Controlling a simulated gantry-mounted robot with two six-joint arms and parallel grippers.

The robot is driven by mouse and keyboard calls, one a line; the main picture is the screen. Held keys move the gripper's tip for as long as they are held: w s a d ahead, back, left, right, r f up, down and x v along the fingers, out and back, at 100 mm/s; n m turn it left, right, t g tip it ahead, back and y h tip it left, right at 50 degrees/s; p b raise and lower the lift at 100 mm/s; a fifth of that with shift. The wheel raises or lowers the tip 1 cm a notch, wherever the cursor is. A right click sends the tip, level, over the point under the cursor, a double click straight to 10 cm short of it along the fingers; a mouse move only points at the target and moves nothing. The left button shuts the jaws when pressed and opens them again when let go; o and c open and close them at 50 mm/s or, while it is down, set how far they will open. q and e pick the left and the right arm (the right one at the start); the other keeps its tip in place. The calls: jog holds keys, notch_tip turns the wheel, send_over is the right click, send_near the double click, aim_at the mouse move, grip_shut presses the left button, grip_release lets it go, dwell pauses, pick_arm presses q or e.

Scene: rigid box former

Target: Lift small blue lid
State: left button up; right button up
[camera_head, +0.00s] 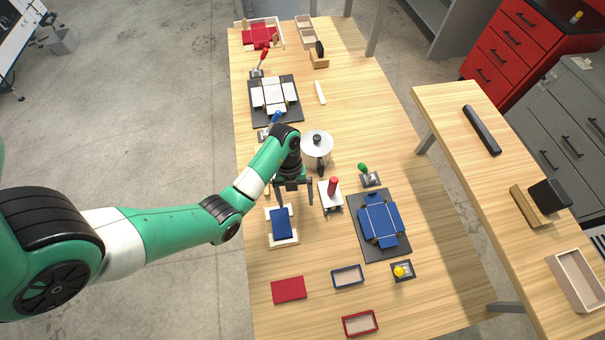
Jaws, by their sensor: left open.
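A small blue lid (281,224) lies on a pale stand (292,240) near the middle of the wooden table. My left gripper (295,202) is open and points down, just behind and above the lid. It appears apart from the lid, with nothing between its fingers. The gripper and arm cover part of the table behind the lid. My right gripper is not in view.
A red-handled tool (333,187) stands just right of the gripper, with a round metal-topped device (317,145) behind. A blue blank (382,221) lies on a dark board to the right. A red panel (289,290) and a blue-rimmed box (347,276) lie in front.

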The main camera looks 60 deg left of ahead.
pick_arm(q)
jog(key=s+a+r+n+p, duration=0.2)
jog(key=s+r+p, duration=0.1)
jog(key=s, duration=0.2)
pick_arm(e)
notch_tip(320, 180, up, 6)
pick_arm(q)
jog(key=b, duration=0.6)
send_over(281, 222)
jog(key=a, duration=0.2)
jog(key=f, duration=0.6)
jog(key=shift+w+f, duration=0.15)
jog(key=shift+w, duration=0.05)
jog(key=shift+d+p, duration=0.1)
jog(key=shift+p, duration=0.2)
jog(key=b+x, duration=0.1)
jog(key=x, duration=0.4)
jog(key=shift+s+b, duration=0.1)
jog(key=shift+b, duration=0.2)
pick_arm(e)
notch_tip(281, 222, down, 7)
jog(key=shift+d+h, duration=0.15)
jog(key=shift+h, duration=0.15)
pick_arm(q)
jog(key=shift+f, duration=0.2)
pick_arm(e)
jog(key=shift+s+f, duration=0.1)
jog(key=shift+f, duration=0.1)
pick_arm(q)
jog(key=shift+c, duration=0.3)
